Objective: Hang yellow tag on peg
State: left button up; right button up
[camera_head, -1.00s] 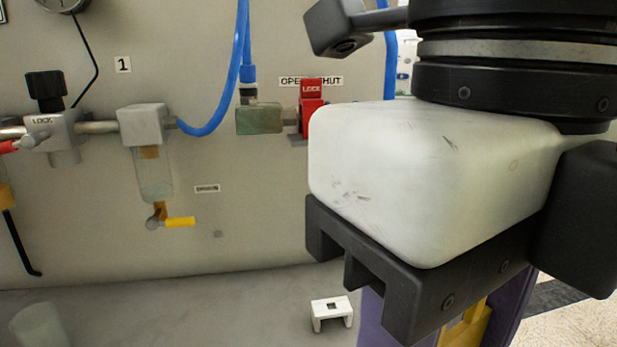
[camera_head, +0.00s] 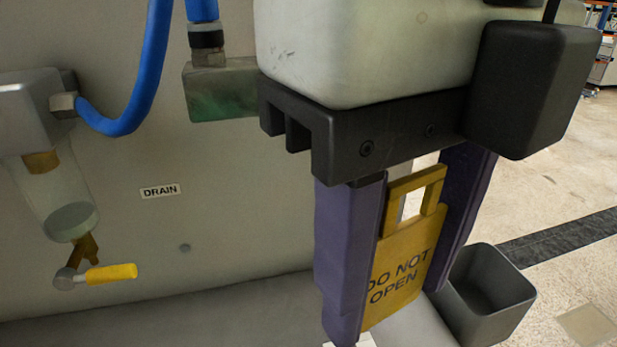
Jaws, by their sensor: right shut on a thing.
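The yellow tag (camera_head: 404,265), marked "DO NOT OPEN", has a square opening near its top. It hangs upright between the purple fingers of my right gripper (camera_head: 392,300), which is shut on it. The gripper is right of the panel's middle, and its near finger hides part of the tag's left side. A small grey stub (camera_head: 184,247) sticks out of the panel below the "DRAIN" label, to the left of the gripper and apart from it. I cannot tell for sure that it is the peg. My left gripper is not in view.
A clear drain bowl (camera_head: 68,205) with a yellow-handled valve (camera_head: 110,273) is at the left. A blue hose (camera_head: 140,85) loops above. A grey open bin (camera_head: 486,292) stands behind the tag at the right. The panel between stub and gripper is clear.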

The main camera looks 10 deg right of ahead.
jog(key=w+f+p, duration=0.1)
jog(key=w, duration=0.7)
jog(key=shift+w+a+f, duration=0.15)
jog(key=shift+f, duration=0.15)
dwell(0.5)
dwell(0.6)
jog(key=o, duration=1.1)
